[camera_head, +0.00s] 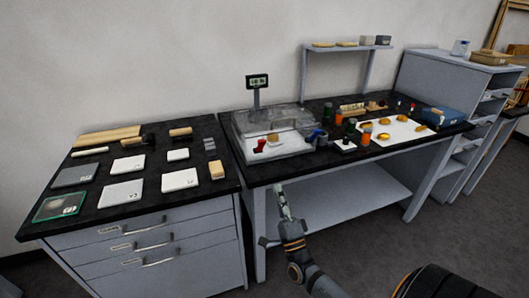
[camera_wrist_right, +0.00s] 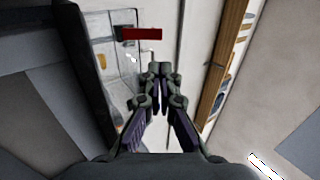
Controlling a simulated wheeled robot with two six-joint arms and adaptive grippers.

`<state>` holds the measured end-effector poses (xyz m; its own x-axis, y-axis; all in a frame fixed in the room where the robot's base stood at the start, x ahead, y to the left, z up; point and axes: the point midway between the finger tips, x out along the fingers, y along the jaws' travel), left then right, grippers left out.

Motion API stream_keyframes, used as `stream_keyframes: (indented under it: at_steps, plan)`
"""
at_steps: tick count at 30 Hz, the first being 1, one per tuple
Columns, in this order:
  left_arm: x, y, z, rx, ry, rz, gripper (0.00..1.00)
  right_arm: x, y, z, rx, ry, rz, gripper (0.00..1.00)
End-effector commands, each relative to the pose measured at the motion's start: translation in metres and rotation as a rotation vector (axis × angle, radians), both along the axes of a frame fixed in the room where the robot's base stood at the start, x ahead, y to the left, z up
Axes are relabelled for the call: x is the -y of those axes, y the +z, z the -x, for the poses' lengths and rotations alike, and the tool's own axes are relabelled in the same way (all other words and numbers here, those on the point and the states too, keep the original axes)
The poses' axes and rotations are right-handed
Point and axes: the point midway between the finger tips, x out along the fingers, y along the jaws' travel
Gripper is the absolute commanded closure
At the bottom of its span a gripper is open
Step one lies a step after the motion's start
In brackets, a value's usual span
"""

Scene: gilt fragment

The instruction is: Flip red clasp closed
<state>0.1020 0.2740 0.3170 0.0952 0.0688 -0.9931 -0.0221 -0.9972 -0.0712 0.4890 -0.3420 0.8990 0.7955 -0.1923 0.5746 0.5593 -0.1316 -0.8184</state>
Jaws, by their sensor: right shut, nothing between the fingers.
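A red bar (camera_wrist_right: 140,34), which looks like the red clasp, lies across a pale surface at the top of the right wrist view. In the head view a small red part (camera_head: 260,146) shows at the front of a clear-walled case (camera_head: 290,117); I cannot tell if it is the same piece or how the clasp is set. My right gripper (camera_head: 280,189) is shut and empty, in front of the bench edge, below and apart from the case. In the right wrist view its fingertips (camera_wrist_right: 161,74) are together, below and right of the red bar. My left gripper is not in view.
A display on a post (camera_head: 258,82) stands behind the case. Several jars and a white sheet (camera_head: 400,131) with gold pieces lie to its right. A drawer cabinet (camera_head: 150,245) with tiles and tools on top stands left. The floor in front is clear.

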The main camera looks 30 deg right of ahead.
Motion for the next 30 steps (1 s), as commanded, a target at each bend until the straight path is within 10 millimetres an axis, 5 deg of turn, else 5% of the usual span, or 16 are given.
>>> stream_keyframes:
  at_steps: [18,30]
  plan:
    - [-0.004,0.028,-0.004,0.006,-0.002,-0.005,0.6,0.022,0.069,-0.092,0.001,-0.001,0.002,1.0]
    - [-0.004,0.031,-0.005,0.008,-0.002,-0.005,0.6,0.026,0.079,-0.11,-0.001,0.0,0.002,1.0]
